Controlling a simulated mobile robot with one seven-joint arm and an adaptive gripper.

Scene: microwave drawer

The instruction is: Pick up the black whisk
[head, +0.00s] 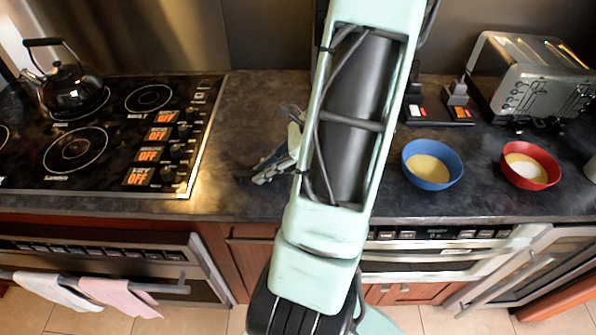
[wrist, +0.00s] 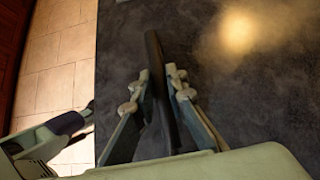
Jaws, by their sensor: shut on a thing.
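The black whisk shows in the wrist view as a long dark handle (wrist: 153,47) running between the two fingers. My gripper (wrist: 159,80) is shut on this handle, with one finger on each side of it. The rest of the whisk is hidden behind my gripper's body. In the head view my gripper (head: 262,177) is low over the dark counter between the stove and the bowls, partly hidden by my arm. The whisk is hard to make out against the counter there, and I cannot tell whether it touches the counter.
A stove (head: 75,150) with a black kettle (head: 71,90) is at left. A blue bowl (head: 432,165), a red bowl (head: 531,166) and a toaster (head: 533,82) are at right. The counter (head: 232,150) beside the stove is clear.

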